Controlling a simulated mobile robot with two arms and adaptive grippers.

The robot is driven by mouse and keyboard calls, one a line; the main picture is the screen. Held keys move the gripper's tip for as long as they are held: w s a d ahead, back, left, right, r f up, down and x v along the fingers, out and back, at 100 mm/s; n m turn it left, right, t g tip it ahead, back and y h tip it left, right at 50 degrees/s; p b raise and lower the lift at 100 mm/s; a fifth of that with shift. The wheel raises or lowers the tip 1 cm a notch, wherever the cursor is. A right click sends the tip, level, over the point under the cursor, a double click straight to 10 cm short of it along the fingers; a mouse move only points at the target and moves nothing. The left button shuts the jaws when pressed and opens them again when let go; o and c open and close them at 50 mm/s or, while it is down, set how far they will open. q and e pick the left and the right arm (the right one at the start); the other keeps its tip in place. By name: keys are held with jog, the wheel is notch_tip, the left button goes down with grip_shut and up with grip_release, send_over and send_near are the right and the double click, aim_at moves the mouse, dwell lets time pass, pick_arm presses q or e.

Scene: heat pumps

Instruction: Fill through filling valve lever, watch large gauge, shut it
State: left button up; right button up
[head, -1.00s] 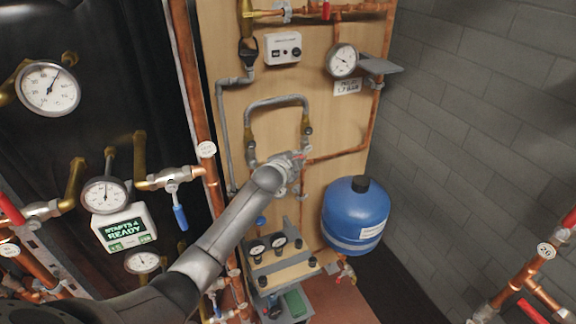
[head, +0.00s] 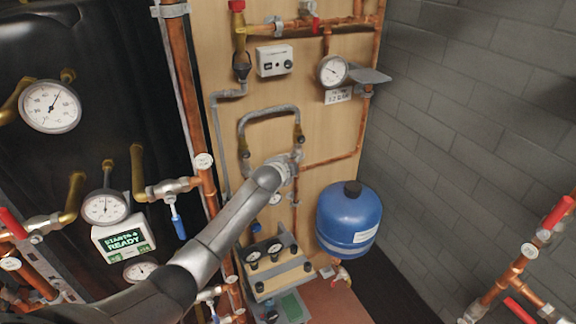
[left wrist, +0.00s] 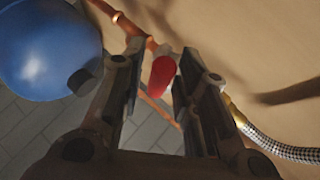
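The red filling valve lever (left wrist: 162,74) shows in the left wrist view between the two fingers of my left gripper (left wrist: 155,80). The fingers stand apart on either side of it, and I see no clear grip on it. In the head view my left gripper (head: 287,163) is at the wooden panel beside the lower right end of the grey filling loop (head: 270,112); it hides most of the valve. A round white gauge (head: 333,71) with a dark needle sits on the panel above, with a small label plate (head: 338,96) under it. My right gripper is out of view.
A blue vessel (head: 349,225) hangs right of the arm, and also shows in the left wrist view (left wrist: 48,45). A shelf (head: 370,76) juts out beside the gauge. Copper pipes (head: 515,270) stand at right.

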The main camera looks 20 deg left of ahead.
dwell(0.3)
pick_arm(q)
jog(key=shift+s+r, duration=0.1)
jog(key=v, duration=1.1)
jog(key=shift+s, duration=0.3)
jog(key=shift+r, duration=0.1)
dwell(1.3)
